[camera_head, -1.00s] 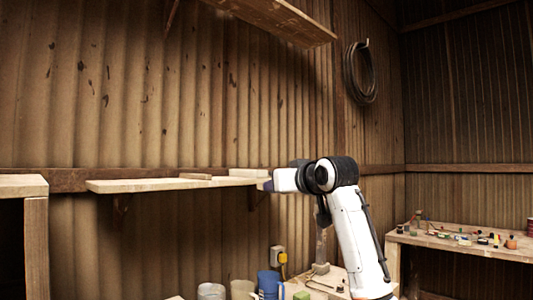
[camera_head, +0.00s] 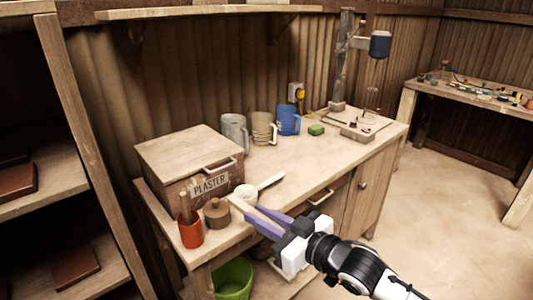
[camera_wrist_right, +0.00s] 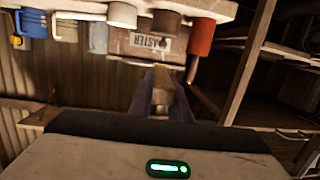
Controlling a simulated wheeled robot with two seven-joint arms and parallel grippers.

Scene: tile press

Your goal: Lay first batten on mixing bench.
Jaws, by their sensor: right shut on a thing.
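My right gripper (camera_head: 262,219), with purple fingers, is shut on a short pale wooden batten (camera_head: 240,207). It holds the batten at the front edge of the wooden mixing bench (camera_head: 295,158), near the white scoop and the lidded brown pot. In the right wrist view the batten (camera_wrist_right: 162,92) lies lengthwise between the purple fingers (camera_wrist_right: 163,98). I cannot tell whether the batten touches the bench. My left gripper is not in view.
The plaster box (camera_head: 188,160), red cup (camera_head: 191,232), brown pot (camera_head: 216,213) and white scoop (camera_head: 247,193) crowd the bench's left end. The bench middle is clear.

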